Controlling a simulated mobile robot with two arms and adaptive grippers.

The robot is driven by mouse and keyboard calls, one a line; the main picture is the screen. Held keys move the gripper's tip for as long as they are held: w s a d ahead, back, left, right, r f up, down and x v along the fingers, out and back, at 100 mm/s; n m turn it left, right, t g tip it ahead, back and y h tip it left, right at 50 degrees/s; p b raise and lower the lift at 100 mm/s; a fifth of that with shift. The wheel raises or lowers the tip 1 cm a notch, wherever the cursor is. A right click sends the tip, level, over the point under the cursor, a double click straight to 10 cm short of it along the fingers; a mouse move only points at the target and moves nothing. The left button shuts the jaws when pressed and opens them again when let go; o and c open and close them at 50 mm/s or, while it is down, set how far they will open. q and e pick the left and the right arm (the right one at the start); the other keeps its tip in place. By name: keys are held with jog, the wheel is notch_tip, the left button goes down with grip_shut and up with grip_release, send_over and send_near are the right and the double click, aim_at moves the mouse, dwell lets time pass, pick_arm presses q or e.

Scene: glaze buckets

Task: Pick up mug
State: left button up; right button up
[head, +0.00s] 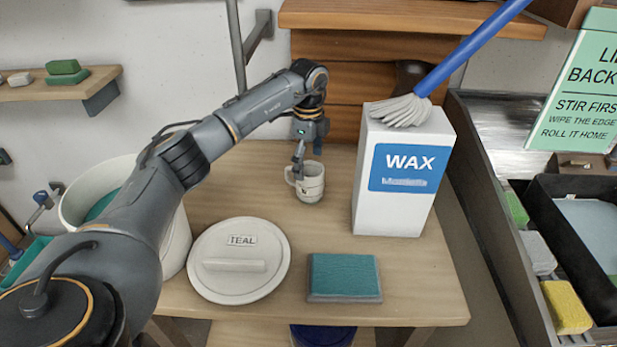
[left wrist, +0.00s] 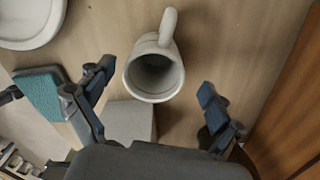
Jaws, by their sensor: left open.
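The mug (head: 312,184) is pale grey-white and stands upright on the wooden table, its handle on the left in the head view. My left gripper (head: 308,158) is above the mug, pointing down. In the left wrist view the mug (left wrist: 155,72) shows its open mouth, empty inside, with the handle toward the top. The fingers of my left gripper (left wrist: 160,98) are spread wide, one on either side of the mug's near rim, and apart from it. My right gripper is in neither view.
A round TEAL lid (head: 217,277) and a teal sponge block (head: 344,276) lie in front. A white bucket (head: 175,243) is at the left, partly behind my arm.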

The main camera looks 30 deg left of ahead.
aim_at(310, 191)
pick_arm(q)
jog(key=shift+s+d+f+p, duration=0.1)
jog(key=shift+s+f+p, duration=0.3)
jog(key=shift+f, duration=0.35)
notch_tip(310, 191, down, 4)
jog(key=shift+w+r+p, duration=0.1)
jog(key=shift+r+p, duration=0.05)
jog(key=shift+p, duration=0.35)
jog(key=shift+f, duration=0.35)
jog(key=shift+c, duration=1)
jog(key=shift+r, duration=0.1)
jog(key=c, duration=1.5)
jog(key=shift+o, duration=0.2)
jog(key=shift+r, duration=0.1)
